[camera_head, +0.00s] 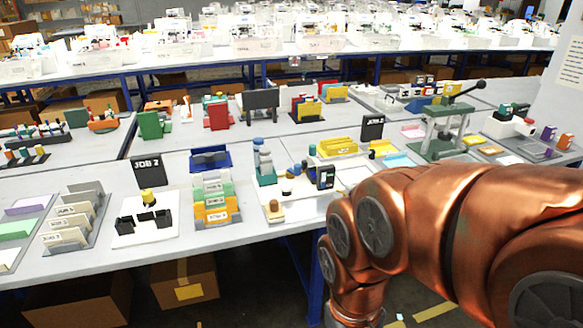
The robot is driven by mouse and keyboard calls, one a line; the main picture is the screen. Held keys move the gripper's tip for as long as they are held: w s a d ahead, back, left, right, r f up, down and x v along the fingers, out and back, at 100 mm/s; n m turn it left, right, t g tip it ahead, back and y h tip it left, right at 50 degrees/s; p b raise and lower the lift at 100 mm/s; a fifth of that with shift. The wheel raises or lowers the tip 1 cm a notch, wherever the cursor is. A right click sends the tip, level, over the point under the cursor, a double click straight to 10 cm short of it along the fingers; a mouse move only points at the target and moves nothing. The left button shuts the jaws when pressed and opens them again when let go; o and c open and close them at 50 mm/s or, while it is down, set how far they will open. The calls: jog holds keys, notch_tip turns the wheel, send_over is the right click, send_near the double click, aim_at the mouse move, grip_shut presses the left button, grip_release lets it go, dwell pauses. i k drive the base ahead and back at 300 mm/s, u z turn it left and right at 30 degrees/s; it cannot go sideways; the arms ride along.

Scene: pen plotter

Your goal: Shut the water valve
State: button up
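I cannot make out for certain which thing is the water valve. A white-based unit (303,208) at the table's front edge, left of my arm, carries a wooden knob (274,208), a black box with a small display (325,177) and small blue-topped parts. My copper-coloured arm covers the lower right and bends downward past the table's front edge. My gripper is out of view below the picture.
The grey table (100,258) is crowded with fixtures: a JOB 2 sign (148,171), slotted card holders (74,219), stacked trays (211,190) and a green stand with a black lever (446,125). Cardboard boxes (187,282) lie below. White bins fill the far tables.

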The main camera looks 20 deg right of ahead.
aim_at(297, 171)
jog(key=u, duration=0.55)
jog(key=k, duration=0.65)
jog(key=z, duration=0.2)
jog(key=i, duration=0.65)
jog(key=z, duration=0.95)
jog(key=i, duration=0.8)
jog(key=u, duration=0.65)
jog(key=i, duration=0.8)
jog(key=u, duration=0.85)
